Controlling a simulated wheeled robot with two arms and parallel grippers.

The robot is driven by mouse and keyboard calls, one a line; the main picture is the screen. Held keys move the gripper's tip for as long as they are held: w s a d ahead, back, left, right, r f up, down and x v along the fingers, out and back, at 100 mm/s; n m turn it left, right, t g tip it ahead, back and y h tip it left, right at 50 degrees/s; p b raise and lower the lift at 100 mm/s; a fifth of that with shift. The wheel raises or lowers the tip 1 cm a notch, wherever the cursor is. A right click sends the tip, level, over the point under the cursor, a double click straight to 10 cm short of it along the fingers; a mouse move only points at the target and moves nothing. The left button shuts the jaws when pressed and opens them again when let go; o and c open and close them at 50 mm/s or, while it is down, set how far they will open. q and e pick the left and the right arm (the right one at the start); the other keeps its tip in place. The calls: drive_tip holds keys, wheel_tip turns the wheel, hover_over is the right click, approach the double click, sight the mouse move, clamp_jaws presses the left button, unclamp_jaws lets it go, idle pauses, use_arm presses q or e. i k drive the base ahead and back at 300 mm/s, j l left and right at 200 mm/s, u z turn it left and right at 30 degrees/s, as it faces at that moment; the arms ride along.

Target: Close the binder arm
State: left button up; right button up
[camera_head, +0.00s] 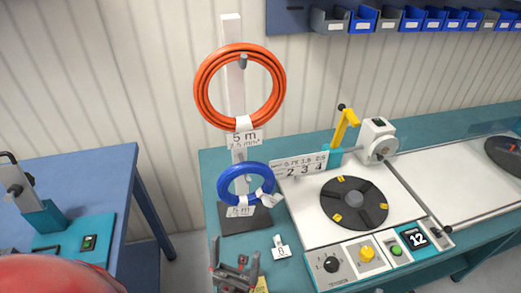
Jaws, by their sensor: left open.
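On the blue table at the left edge stands a device with a teal base (43,217) and a raised grey arm (17,181) with a black handle; it looks like the binder, its arm up and partly cut off by the picture edge. A green button (89,242) sits on its teal plate. My right gripper is not in view.
A post (231,27) holds an orange cable coil (204,85) and a blue cable coil (226,188). To its right are a yellow lever (345,125), a black turntable (354,203) and a control panel with a 12 display (415,238). A gap separates the blue table (105,165) from the teal bench.

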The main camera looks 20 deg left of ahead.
sight(347, 116)
drive_tip(key=l, duration=0.3)
drive_tip(key=i+l+u, duration=0.1)
drive_tip(key=l+u, duration=0.3)
drive_tip(key=l, duration=0.4)
drive_tip(key=l+u, duration=0.45)
drive_tip(key=l, duration=0.3)
drive_tip(key=u, duration=0.75)
drive_tip(key=i+j, duration=0.35)
